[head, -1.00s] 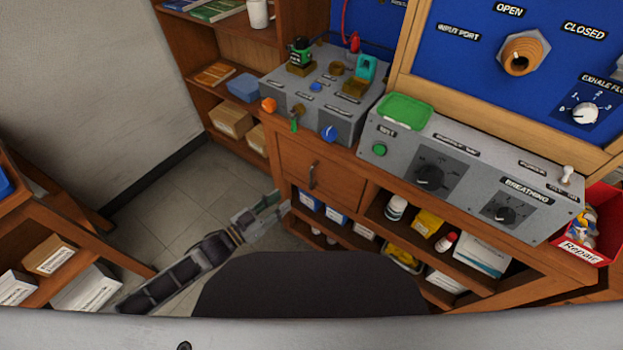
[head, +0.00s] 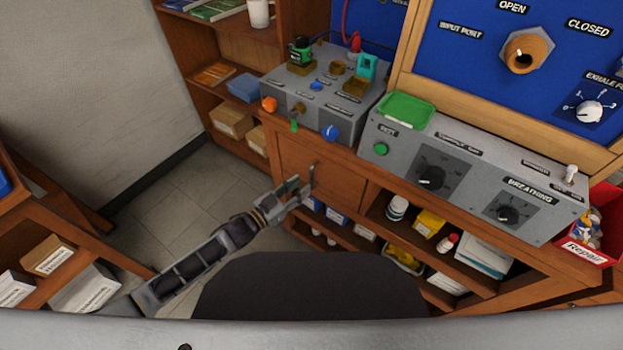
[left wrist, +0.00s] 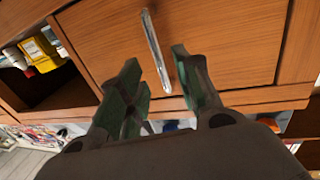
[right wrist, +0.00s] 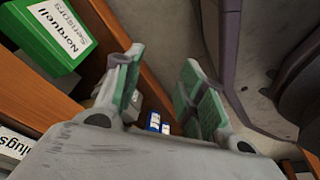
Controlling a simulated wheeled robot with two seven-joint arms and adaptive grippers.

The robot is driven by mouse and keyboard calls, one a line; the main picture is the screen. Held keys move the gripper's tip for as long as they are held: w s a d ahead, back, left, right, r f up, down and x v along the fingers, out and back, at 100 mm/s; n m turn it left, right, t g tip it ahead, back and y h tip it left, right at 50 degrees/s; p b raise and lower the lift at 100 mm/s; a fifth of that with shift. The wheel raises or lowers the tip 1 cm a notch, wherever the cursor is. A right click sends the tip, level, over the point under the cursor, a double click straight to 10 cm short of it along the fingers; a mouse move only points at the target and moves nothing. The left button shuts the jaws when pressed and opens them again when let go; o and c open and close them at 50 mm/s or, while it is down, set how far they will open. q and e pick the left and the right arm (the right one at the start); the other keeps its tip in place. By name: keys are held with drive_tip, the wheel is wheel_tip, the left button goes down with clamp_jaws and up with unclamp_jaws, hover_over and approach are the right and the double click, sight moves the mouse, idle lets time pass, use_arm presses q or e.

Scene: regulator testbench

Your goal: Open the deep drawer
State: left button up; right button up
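The wooden deep drawer (head: 335,186) is shut, under the grey test console in the head view. Its upright metal handle (head: 312,175) is on the drawer front. In the left wrist view the drawer front (left wrist: 225,40) fills the top and the handle (left wrist: 156,50) stands near the middle. My left gripper (head: 297,186) is open, close to the handle. In the left wrist view its green-padded fingers (left wrist: 158,72) are on either side of the handle's lower end, with gaps showing. My right gripper (right wrist: 163,70) is open and empty, and does not show in the head view.
Open shelves (head: 370,243) with bottles and boxes lie below and right of the drawer. A green Norquell box (right wrist: 45,35) is beside my right gripper. A shelf unit with white boxes (head: 85,290) stands at the left. The floor (head: 190,200) between is clear.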

sight(312, 187)
use_arm(q)
drive_tip(key=shift+b+x, duration=0.3)
drive_tip(key=shift+x, duration=2.65)
clamp_jaws()
